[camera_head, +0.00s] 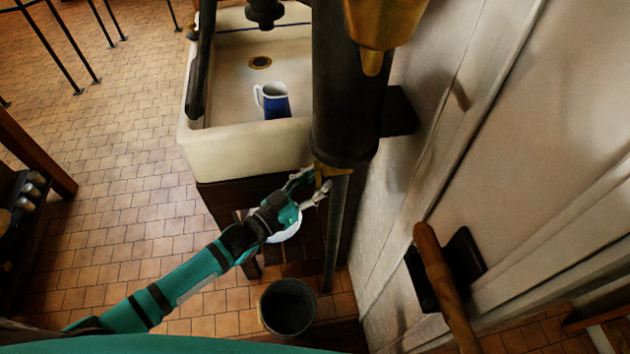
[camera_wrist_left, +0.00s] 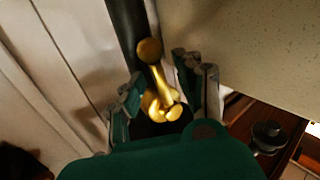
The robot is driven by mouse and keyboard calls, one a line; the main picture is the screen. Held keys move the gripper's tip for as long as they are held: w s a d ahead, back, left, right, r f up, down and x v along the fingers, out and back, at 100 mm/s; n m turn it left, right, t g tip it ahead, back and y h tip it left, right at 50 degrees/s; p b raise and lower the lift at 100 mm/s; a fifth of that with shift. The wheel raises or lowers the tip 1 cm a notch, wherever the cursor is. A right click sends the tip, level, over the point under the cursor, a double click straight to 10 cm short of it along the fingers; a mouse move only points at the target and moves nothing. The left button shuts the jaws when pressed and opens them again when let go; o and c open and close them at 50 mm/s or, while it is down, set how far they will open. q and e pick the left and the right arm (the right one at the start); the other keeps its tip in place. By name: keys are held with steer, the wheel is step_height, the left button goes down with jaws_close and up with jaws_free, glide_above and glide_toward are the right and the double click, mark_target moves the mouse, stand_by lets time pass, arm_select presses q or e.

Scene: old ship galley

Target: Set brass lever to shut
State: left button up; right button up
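The brass lever (camera_wrist_left: 158,78), with a round knob at its end, shows in the left wrist view in front of a dark pipe. In the head view only a bit of brass (camera_head: 325,172) shows at the foot of the thick black cylinder. My left gripper (camera_head: 313,186) is beside that brass, low by the sink's front corner. In the left wrist view my left gripper (camera_wrist_left: 162,74) is open, its fingers apart on either side of the lever. I cannot tell whether either finger touches it. My right gripper is not in view.
A white sink (camera_head: 245,153) holds a blue and white jug (camera_head: 276,103). The black cylinder (camera_head: 345,95) stands close to the pale wall (camera_head: 540,130). A dark bucket (camera_head: 288,306) stands below. A wooden handle (camera_head: 440,280) sticks out at right.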

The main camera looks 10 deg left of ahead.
arm_select(q)
jaws_close()
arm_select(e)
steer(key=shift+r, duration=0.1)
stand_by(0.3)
